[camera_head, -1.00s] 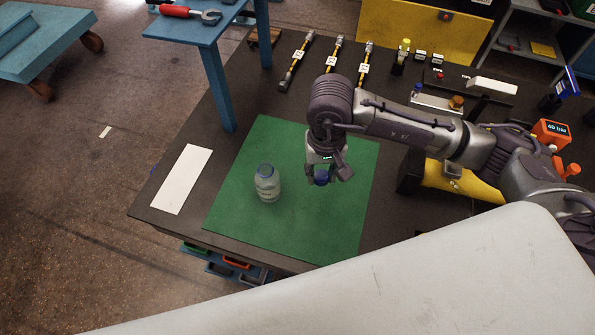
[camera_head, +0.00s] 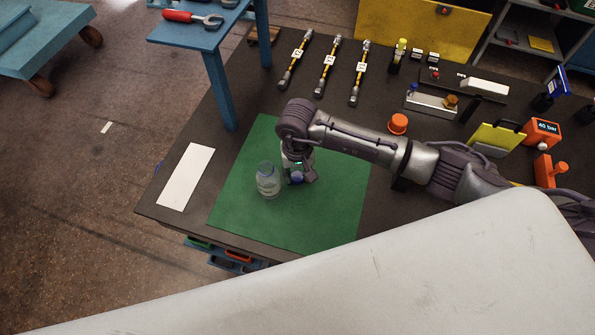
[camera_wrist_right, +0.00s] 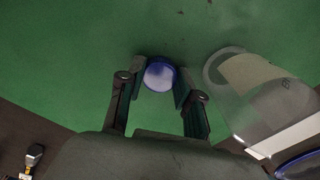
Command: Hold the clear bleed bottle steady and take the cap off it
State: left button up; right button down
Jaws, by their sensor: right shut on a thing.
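The clear bleed bottle (camera_head: 268,181) stands upright on the green mat (camera_head: 320,215). In the right wrist view the bottle (camera_wrist_right: 262,98) is at the right, its mouth uncovered. My right gripper (camera_head: 299,179) points down just right of the bottle. It is shut on the blue cap (camera_wrist_right: 159,75), which sits between its two fingers, apart from the bottle. The cap also shows in the head view (camera_head: 297,178). I cannot tell whether the cap touches the mat. My left gripper is not in view.
A white sheet (camera_head: 186,178) lies left of the mat on the dark table. An orange cap-like piece (camera_head: 398,123) stands behind my right arm. The mat's front is clear.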

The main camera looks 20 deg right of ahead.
aim_at(298, 176)
jog(key=shift+f, duration=0.15)
jog(key=c, duration=0.8)
grip_release()
jog(key=shift+o, duration=0.2)
jog(key=shift+r, duration=0.2)
jog(key=shift+w+r, duration=0.1)
jog(key=shift+r, duration=0.2)
notch_tip(298, 176, up, 11)
jog(key=b, duration=0.3)
jog(key=shift+r, duration=0.15)
